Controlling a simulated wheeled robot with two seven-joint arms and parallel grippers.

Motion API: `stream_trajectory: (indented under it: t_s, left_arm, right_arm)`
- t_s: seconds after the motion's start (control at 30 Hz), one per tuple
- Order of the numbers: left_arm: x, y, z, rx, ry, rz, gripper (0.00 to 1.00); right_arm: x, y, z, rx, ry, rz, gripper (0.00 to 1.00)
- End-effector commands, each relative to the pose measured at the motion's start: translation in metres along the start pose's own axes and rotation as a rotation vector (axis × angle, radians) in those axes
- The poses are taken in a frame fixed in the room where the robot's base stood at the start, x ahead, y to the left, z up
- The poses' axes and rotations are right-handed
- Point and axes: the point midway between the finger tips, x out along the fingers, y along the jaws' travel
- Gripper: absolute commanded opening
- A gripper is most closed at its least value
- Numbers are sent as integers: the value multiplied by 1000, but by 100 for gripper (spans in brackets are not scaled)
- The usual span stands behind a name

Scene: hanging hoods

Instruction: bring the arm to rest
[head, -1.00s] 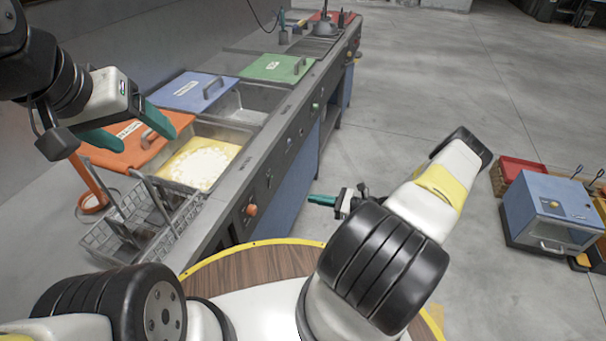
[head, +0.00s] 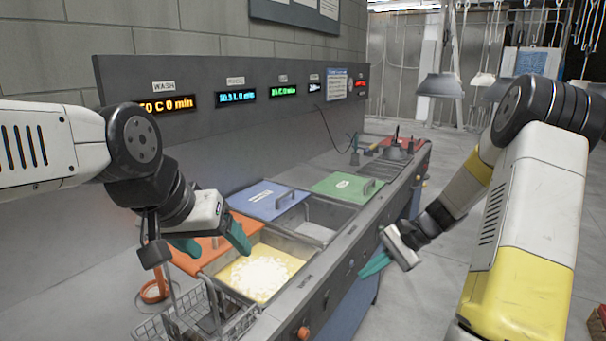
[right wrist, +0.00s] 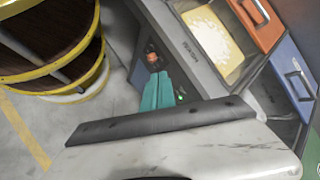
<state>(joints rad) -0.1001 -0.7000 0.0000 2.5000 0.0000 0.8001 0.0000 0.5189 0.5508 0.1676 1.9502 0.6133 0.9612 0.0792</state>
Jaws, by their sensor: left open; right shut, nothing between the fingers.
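My right gripper (head: 374,264) is shut and empty, in front of the counter's control panel. In the right wrist view its green fingers (right wrist: 157,92) lie together beside the panel. Both of my arms are raised, the left coming in from the left and the right from the right.
The sink counter (head: 345,245) runs away to the right, with a blue lid (head: 262,200) and a green lid (head: 345,187). A wire basket (head: 185,315) stands at the near end. Grey hoods (head: 441,86) hang at the back. Open floor (head: 455,140) lies beyond the counter.

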Motion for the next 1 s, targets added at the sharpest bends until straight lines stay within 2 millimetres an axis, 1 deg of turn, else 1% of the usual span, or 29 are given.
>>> stream_trajectory:
  t_s: [0.03, 0.13, 0.27, 0.4, 0.6, 0.7, 0.8, 0.9, 1.0]
  left_arm:
    - [0, 0, 0, 0, 0, 0, 73]
    - [0, 0, 0, 0, 0, 0, 73]
    - [0, 0, 0, 0, 0, 0, 73]
    - [0, 0, 0, 0, 0, 0, 73]
    - [0, 0, 0, 0, 0, 0, 73]
    - [0, 0, 0, 0, 0, 0, 73]
    - [0, 0, 0, 0, 0, 0, 73]
    - [0, 0, 0, 0, 0, 0, 73]
    - [0, 0, 0, 0, 0, 0, 73]
  right_arm:
    - [-13, -7, 21, -73, 41, 38, 0]
    - [-34, -14, 56, -207, 119, 108, 0]
    - [-59, -17, 102, -381, 221, 185, 0]
    - [-84, -13, 149, -561, 334, 250, 0]
    - [-114, 4, 208, -813, 498, 310, 0]
    - [-125, 16, 230, -922, 573, 324, 0]
    - [-133, 26, 246, -1008, 634, 329, 0]
    - [-138, 33, 255, -1065, 676, 331, 0]
    - [-140, 37, 259, -1095, 697, 332, 0]
